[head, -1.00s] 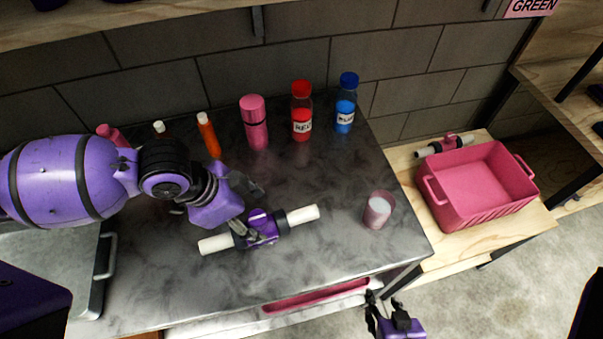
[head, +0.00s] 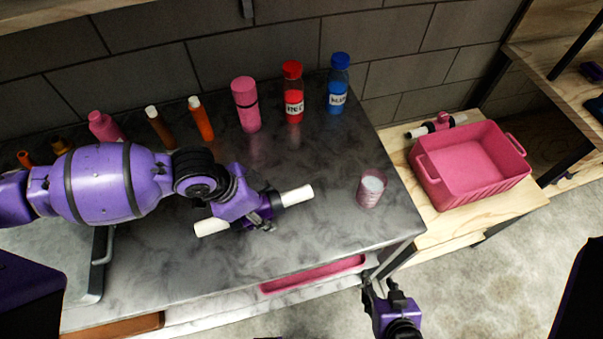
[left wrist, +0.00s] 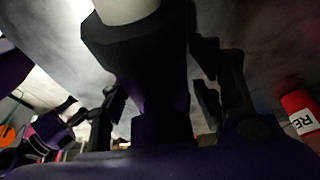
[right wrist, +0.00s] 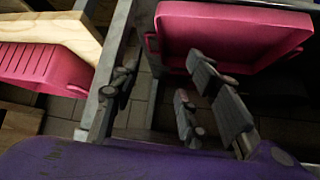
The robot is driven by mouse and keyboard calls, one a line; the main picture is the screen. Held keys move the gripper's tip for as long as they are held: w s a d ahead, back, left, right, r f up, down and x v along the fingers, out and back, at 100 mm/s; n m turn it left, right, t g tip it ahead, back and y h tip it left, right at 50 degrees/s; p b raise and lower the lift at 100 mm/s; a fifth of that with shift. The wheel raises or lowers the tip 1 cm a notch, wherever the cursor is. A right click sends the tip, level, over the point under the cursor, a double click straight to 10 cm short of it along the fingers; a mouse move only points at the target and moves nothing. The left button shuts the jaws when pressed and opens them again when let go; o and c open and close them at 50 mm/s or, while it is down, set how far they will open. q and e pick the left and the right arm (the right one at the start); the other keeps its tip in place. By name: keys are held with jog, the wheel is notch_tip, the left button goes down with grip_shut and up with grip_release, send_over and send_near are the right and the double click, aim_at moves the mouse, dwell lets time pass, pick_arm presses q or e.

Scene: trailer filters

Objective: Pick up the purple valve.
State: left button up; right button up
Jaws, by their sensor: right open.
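The purple valve (head: 297,195) lies on the dark countertop, a pipe with white ends, black collars and a purple middle. My left gripper (head: 264,210) is at its middle and hides most of the purple part. In the left wrist view the valve (left wrist: 145,60) runs between the two fingers of my left gripper (left wrist: 158,105). Dark shadow there hides whether the fingers press on it. My right gripper (head: 378,290) is open and empty in front of the counter's right end. It also shows in the right wrist view (right wrist: 160,95).
A pink cup (head: 371,190) stands right of the valve. A pink bottle (head: 246,105), a red bottle (head: 293,95) and a blue bottle (head: 338,90) stand along the wall. A pink crate (head: 437,184) sits on the wooden shelf at right. Clear countertop lies in front of the valve.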

pick_arm(q)
jog(key=c, duration=1.1)
